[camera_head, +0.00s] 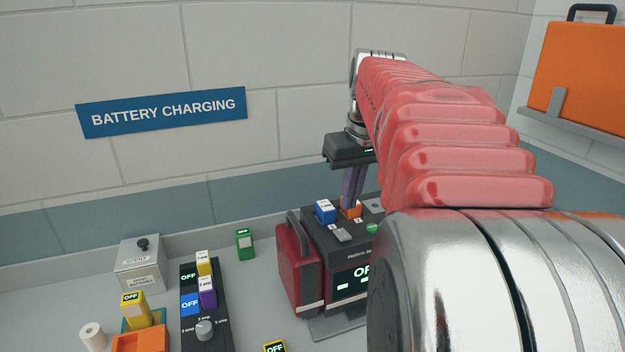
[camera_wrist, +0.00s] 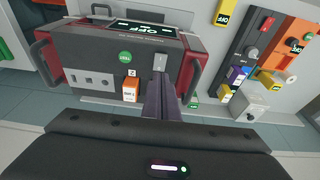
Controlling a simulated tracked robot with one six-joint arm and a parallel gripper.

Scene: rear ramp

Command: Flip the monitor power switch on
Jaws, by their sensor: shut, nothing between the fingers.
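My gripper (camera_head: 350,203) is shut and empty, pointing down over the monitor's top. In the wrist view its fingertips (camera_wrist: 158,80) appear just short of the switch; contact cannot be told.
A blue battery (camera_head: 325,212) and an orange one (camera_head: 352,209) stand in the monitor's top beside my fingers. A green TEST button (camera_wrist: 124,57) is near the switch.

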